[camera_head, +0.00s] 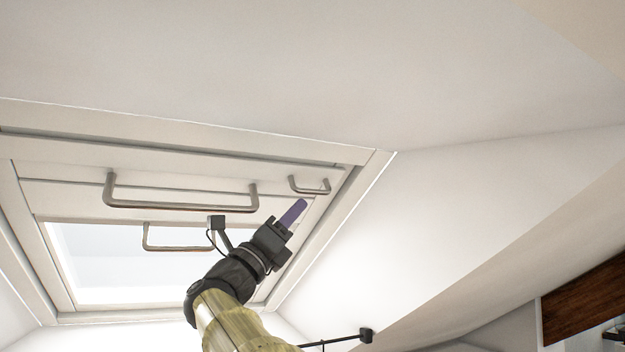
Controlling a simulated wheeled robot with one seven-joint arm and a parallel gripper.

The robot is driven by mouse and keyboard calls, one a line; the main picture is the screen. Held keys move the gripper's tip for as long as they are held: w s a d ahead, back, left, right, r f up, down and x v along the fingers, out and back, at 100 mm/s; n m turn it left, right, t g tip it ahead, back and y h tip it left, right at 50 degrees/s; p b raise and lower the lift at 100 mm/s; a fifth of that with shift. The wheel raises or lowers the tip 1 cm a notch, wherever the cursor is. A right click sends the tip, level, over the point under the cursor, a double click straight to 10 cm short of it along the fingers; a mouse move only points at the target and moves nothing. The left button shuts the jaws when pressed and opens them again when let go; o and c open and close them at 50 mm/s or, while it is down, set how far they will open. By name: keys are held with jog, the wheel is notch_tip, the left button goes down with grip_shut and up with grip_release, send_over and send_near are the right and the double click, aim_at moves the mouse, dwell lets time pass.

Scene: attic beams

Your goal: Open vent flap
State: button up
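A white roof window (190,140) is set in the sloping ceiling. A long panel (60,172) along its upper part may be the vent flap, but I cannot tell for certain. A long metal bar handle (180,206) hangs from this upper part, and a small metal handle (310,191) sits to its right. A third handle (180,248) shows lower, in front of the bright pane. My gripper (293,213), with purple fingers, points up and right, just below the small handle. Contact is not clear. The fingers overlap in this view, so their gap is hidden.
The bright glass pane (100,265) lies behind my arm. The window's right frame edge (325,227) and the white reveal wall (400,230) are close on the right. A dark wooden beam (585,300) shows at the lower right.

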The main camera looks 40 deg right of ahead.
aim_at(313, 192)
jog(key=p+x, duration=0.4)
jog(key=x, duration=0.2)
jog(key=shift+d+r, duration=0.15)
jog(key=shift+r, duration=0.2)
jog(key=shift+d+r+p, duration=0.3)
jog(key=shift+d, duration=0.25)
jog(key=shift+c, duration=0.3)
grip_shut()
